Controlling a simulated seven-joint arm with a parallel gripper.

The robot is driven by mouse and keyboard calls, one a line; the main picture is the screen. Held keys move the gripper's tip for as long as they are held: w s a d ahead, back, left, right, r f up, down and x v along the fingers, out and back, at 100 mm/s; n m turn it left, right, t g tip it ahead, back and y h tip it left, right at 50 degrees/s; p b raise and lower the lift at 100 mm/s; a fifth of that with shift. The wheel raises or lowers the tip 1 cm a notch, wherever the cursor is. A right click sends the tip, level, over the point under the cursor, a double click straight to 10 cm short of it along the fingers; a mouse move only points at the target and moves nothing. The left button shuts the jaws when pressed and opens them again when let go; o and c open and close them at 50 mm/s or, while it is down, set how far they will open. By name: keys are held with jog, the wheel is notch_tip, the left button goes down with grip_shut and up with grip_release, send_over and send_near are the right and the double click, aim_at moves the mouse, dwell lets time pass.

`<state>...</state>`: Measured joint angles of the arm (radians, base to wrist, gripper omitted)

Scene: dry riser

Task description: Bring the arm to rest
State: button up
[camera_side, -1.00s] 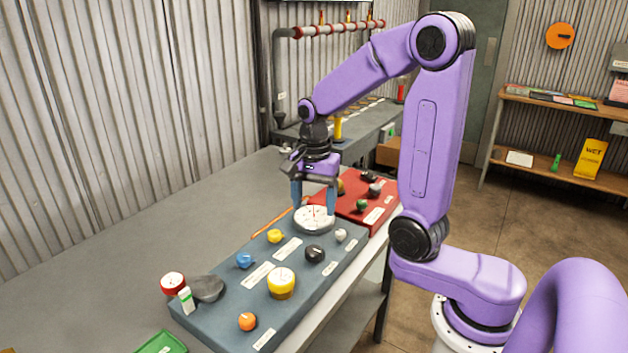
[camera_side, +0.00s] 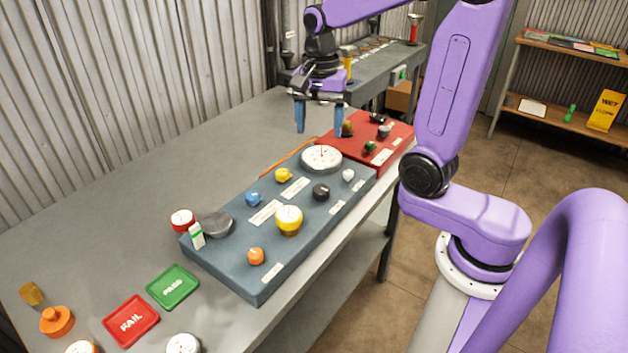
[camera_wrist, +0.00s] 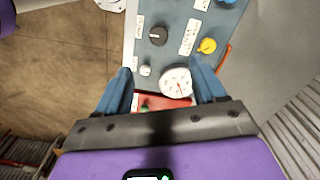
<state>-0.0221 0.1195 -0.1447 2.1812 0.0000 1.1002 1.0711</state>
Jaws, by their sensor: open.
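My gripper (camera_side: 319,120) is open and empty, with its blue fingers pointing down above the far end of the blue-grey panel (camera_side: 240,270). A large white dial gauge (camera_side: 322,158) sits on that panel, below the fingertips and apart from them. In the wrist view the same gauge (camera_wrist: 176,82) shows between my open fingers (camera_wrist: 165,80), with nothing held.
The panel also carries yellow, blue, black, white and orange knobs and a yellow gauge (camera_side: 289,219). A red panel (camera_side: 392,150) lies beyond it. Green PASS (camera_side: 173,287) and red FAIL (camera_side: 131,319) trays lie at the near left. The table's left middle is clear.

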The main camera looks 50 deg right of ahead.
jog(key=s+a+f+n, duration=0.2)
jog(key=s+a+n, duration=0.1)
jog(key=s+n, duration=0.7)
jog(key=s+a+f+n, duration=0.2)
jog(key=s+a+n, duration=0.2)
jog(key=s+n, duration=0.6)
jog(key=n, duration=0.6)
jog(key=shift+s+a+f, duration=0.15)
jog(key=shift+s+f, duration=0.1)
jog(key=shift+s, duration=0.1)
jog(key=shift+w, duration=0.15)
notch_tip(320, 180, up, 5)
jog(key=m, duration=0.3)
send_over(322, 188)
notch_tip(322, 188, down, 18)
jog(key=shift+r, duration=0.2)
